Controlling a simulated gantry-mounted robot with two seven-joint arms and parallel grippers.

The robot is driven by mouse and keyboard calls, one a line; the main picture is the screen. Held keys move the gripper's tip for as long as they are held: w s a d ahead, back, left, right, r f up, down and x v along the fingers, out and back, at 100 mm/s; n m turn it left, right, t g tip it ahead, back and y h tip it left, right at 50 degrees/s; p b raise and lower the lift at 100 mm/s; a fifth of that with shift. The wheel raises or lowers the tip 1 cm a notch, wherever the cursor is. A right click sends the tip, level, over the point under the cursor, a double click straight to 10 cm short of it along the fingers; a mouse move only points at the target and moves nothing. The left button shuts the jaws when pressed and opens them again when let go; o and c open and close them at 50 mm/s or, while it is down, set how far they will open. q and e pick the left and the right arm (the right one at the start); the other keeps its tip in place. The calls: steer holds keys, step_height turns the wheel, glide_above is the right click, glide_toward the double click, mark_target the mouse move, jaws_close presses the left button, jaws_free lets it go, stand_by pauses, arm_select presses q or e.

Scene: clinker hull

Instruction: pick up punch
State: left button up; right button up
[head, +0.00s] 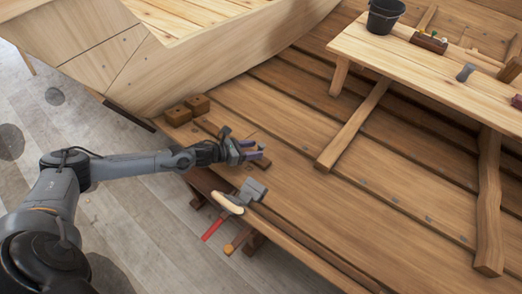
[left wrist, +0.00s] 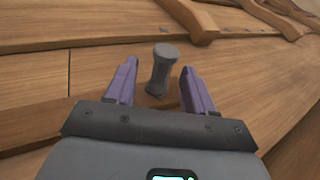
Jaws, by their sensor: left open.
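The punch, a short grey piece with a wide rounded top and narrower waist (left wrist: 161,68), stands on the planks in the left wrist view. It shows between and just beyond the two purple fingertips of my left gripper (left wrist: 156,82), with gaps on both sides. In the head view my left gripper (head: 257,150) is low over the planking near the hull's edge, fingers apart. The punch is hard to make out there beside the fingers. My right gripper is not in view.
Tools with a grey head (head: 253,189) and a red handle (head: 213,229) lie near the planking's edge. Two brown blocks (head: 197,104) sit behind my gripper. A bench (head: 430,65) at right holds a black bucket (head: 384,15) and a small grey piece (head: 466,72).

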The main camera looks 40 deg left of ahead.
arm_select(q)
steer(key=shift+b+x, duration=0.65)
steer(key=shift+x, duration=2.1)
steer(key=shift+s+d, duration=0.15)
steer(key=shift+s, duration=0.05)
steer(key=shift+c, duration=0.3)
jaws_close()
